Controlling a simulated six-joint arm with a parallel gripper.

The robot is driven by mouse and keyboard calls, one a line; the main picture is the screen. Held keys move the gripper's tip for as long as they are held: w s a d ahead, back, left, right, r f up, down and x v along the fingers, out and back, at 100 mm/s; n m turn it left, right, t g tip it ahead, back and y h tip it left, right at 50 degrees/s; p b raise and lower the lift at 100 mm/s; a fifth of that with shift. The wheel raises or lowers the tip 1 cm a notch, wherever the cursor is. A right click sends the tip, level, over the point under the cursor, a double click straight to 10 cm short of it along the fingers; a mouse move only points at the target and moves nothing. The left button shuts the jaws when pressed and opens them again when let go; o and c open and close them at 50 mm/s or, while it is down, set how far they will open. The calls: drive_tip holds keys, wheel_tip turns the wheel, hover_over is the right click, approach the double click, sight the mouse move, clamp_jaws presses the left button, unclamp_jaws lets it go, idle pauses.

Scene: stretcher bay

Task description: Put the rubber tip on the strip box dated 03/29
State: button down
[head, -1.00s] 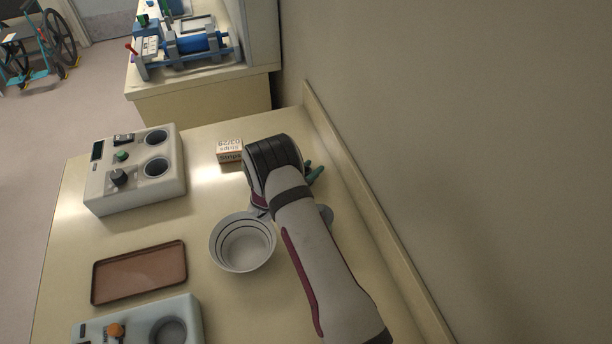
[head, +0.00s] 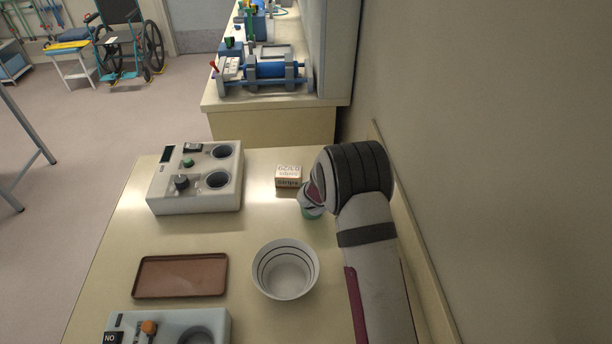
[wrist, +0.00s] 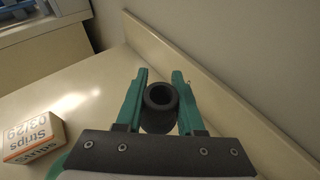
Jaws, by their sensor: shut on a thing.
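The strip box (head: 289,182), white and orange with "Strips" and "03/29" printed on it, stands on the counter in the head view. It also shows at the left of the wrist view (wrist: 33,138), apart from my fingers. My gripper (wrist: 161,80) has teal fingers shut on the rubber tip (wrist: 158,112), a dark hollow cylinder, seen with its round opening toward the camera. The box's top looks bare.
A white bowl (head: 286,287) stands in front of the box. A grey device with dials (head: 195,195) is to the left, with a brown tray (head: 181,291) and a second device (head: 170,325) nearer. A wall runs along the right.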

sight(289, 177)
drive_tip(key=w+a+r+n+t+y, duration=0.25)
drive_tip(key=w+a+r+n, duration=0.2)
drive_tip(key=w, duration=0.35)
drive_tip(key=shift+m+y, duration=0.25)
drive_tip(key=shift+y, duration=0.2)
drive_tip(key=w+a+f, duration=0.1)
drive_tip(key=a+f, duration=0.2)
drive_tip(key=w+a+f, duration=0.2)
drive_tip(key=a+f, duration=0.1)
drive_tip(key=f, duration=0.1)
drive_tip(key=w+a+f, duration=0.2)
drive_tip(key=a+f, duration=0.2)
drive_tip(key=shift+f, duration=0.2)
drive_tip(key=c, duration=0.5)
unclamp_jaws()
